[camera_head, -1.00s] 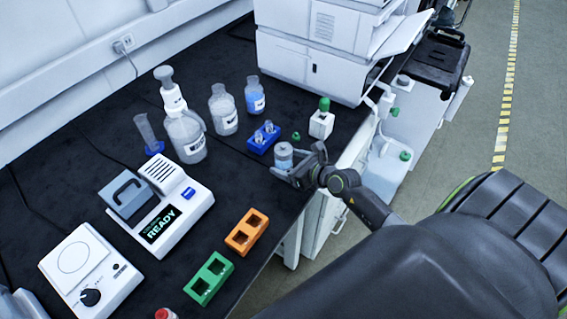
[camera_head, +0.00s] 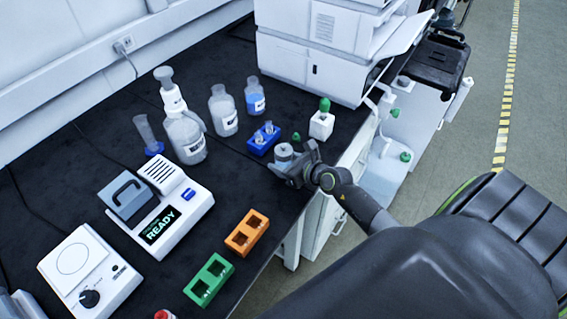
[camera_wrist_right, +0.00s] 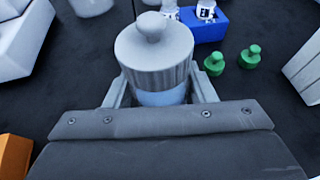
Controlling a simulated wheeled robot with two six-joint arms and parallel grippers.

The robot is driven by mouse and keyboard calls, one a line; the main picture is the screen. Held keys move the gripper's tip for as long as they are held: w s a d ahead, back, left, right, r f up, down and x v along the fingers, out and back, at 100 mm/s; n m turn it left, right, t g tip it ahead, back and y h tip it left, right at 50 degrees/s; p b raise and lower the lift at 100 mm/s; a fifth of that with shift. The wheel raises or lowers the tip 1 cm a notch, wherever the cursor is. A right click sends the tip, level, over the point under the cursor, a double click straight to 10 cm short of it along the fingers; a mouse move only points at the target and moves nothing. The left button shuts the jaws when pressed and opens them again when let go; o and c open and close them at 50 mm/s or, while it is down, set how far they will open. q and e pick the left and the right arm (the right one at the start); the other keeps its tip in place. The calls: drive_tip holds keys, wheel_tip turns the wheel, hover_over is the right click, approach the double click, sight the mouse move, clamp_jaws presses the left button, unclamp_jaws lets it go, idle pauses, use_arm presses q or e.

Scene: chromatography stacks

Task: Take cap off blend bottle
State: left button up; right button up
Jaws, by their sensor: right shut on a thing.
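A small jar-like bottle with a ridged grey cap and a round knob on top (camera_head: 284,151) stands near the front edge of the black bench. I take it for the blend bottle, though no label shows. In the right wrist view its cap (camera_wrist_right: 155,50) sits on the neck, with pale blue contents (camera_wrist_right: 160,96) below. My right gripper (camera_head: 288,170) is shut on the bottle, one finger on each side of the body just under the cap. The fingers hide most of its lower part. My left gripper is not in view.
Larger bottles (camera_head: 223,112) are behind. An orange rack (camera_head: 247,233) and a green rack (camera_head: 209,280) lie nearer; bare bench lies left of the gripper.

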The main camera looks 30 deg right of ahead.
sight(283, 146)
wheel_tip(283, 146, up, 10)
drive_tip(key=p, duration=0.3)
drive_tip(key=o, duration=0.6)
drive_tip(key=c, duration=0.8)
drive_tip(key=shift+r, duration=0.1)
drive_tip(key=s+a+r+n+g+y, duration=0.5)
drive_tip(key=s+a+r+n+y, duration=0.3)
drive_tip(key=s+a+r, duration=0.5)
drive_tip(key=w+a+n+g+y, duration=0.1)
drive_tip(key=a+n+g, duration=0.1)
drive_tip(key=a, duration=0.3)
drive_tip(key=w+a+f+n+g, duration=0.1)
drive_tip(key=a+n+g, duration=0.2)
drive_tip(key=a, duration=0.1)
drive_tip(key=w+a+n+g+y, duration=0.1)
drive_tip(key=a+n+g, duration=0.1)
drive_tip(key=a, duration=0.3)
drive_tip(key=shift+a+f+n+g+y, duration=0.2)
drive_tip(key=shift+a+n+g+y, duration=0.15)
drive_tip(key=shift+g, duration=0.25)
